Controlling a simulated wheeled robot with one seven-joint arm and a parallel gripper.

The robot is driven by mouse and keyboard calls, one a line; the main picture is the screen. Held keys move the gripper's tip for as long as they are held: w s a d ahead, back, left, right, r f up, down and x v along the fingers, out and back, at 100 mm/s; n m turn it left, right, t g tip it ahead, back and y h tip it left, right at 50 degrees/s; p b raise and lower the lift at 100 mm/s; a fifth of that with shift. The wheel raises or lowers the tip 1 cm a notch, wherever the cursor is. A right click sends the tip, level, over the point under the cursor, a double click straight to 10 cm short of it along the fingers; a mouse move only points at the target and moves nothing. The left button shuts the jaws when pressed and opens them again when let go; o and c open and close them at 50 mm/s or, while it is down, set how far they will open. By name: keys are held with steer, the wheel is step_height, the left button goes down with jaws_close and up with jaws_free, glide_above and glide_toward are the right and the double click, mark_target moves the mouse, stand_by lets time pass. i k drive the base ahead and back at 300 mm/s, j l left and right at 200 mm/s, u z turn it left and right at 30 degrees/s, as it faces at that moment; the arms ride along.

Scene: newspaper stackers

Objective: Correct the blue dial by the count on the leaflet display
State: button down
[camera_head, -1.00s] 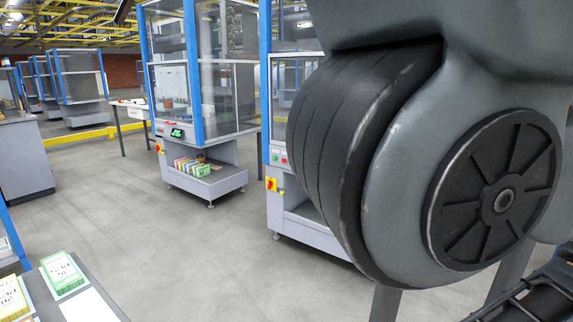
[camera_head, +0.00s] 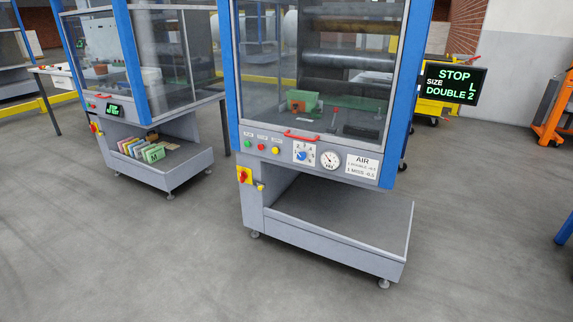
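The blue dial (camera_head: 301,156) sits on a white square plate on the front panel of the nearer machine (camera_head: 276,170). Its exact setting is too small to read. A round white gauge (camera_head: 331,160) is to its right. Beside that a white label (camera_head: 361,166) reads "AIR" with smaller lines about "DOUBLE" and "MISS". A black display (camera_head: 453,83) on the machine's right side reads "STOP", "SIZE L", "DOUBLE 2" in green. No leaflets are seen on the nearer machine's grey tray (camera_head: 345,221). My gripper is not in view.
An orange lifting trolley (camera_head: 553,115) stands at the far right. The floor in front (camera_head: 190,260) is clear.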

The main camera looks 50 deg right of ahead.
mark_target(302, 156)
steer(key=z, duration=1)
steer(key=i+j+u, duration=0.15)
steer(key=i+u, duration=0.25)
steer(key=i, duration=0.4)
steer(key=i+l+u, duration=0.1)
steer(key=i+u, duration=0.25)
steer(key=i, duration=0.5)
